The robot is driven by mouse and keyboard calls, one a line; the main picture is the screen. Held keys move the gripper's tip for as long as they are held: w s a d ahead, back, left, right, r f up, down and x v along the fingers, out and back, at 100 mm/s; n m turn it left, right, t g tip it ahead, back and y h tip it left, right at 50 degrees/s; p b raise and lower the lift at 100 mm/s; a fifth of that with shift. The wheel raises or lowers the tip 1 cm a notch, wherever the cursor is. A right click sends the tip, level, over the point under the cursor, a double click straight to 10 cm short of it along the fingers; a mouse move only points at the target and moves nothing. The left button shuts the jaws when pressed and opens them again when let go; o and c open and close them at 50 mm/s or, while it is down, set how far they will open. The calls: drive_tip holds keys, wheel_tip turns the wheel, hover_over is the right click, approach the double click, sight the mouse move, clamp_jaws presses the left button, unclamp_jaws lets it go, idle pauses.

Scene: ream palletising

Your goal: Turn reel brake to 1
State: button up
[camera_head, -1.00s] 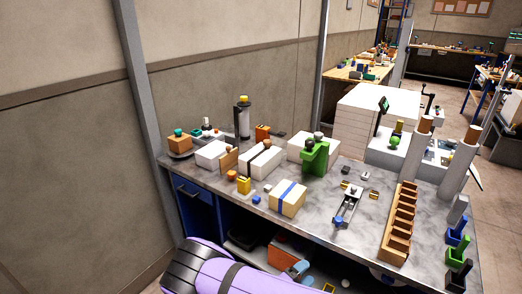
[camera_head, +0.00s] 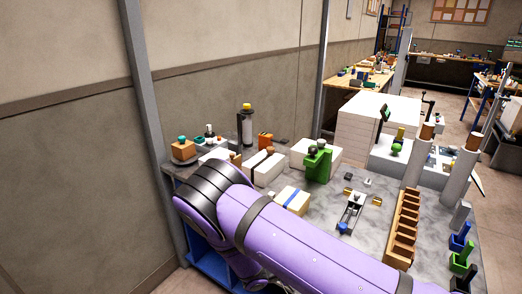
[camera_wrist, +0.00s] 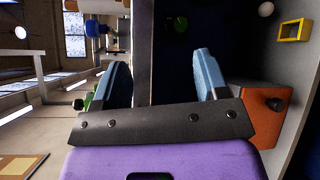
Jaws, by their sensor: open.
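No part is clearly marked as the reel brake, and I cannot tell which one it is. In the head view, a machine (camera_head: 388,160) with a green knob (camera_head: 396,149) stands behind the bench at the right. A small slide fixture (camera_head: 352,212) with a blue end lies on the bench. My gripper (camera_wrist: 160,64) shows in the wrist view with its two light-blue fingers wide apart and nothing between them. In the head view my purple arm reaches across the front left of the bench, and the gripper is hidden.
The grey bench (camera_head: 330,235) holds white reams, a blue-banded ream (camera_head: 292,200), a green stand (camera_head: 318,163) and a wooden divided rack (camera_head: 402,232). Two grey posts stand at the right. In the wrist view an orange box (camera_wrist: 268,115) is close beside the right finger, near a yellow frame (camera_wrist: 293,30).

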drive_tip(key=s+d+r+m+g+y, duration=0.1)
drive_tip(key=d+r+m+g+y, duration=0.15)
drive_tip(key=r, duration=0.85)
drive_tip(key=s+d+r+m+g+y, duration=0.2)
drive_tip(key=d+r+y, duration=0.2)
drive_tip(key=r, duration=0.7)
drive_tip(key=s+d+r+m+g+y, duration=0.1)
drive_tip(key=d+r+m+g+y, duration=0.2)
drive_tip(key=r, duration=0.8)
drive_tip(key=s+d+r+t+y, duration=0.3)
drive_tip(key=s+r+t, duration=0.1)
drive_tip(key=s+r, duration=0.4)
drive_tip(key=s+d+r+t+y, duration=0.3)
drive_tip(key=s+r, duration=0.5)
drive_tip(key=s, duration=0.4)
drive_tip(key=shift+s+r+t+y, duration=0.2)
drive_tip(key=shift+r+t+y, duration=0.15)
drive_tip(key=shift+t, duration=0.1)
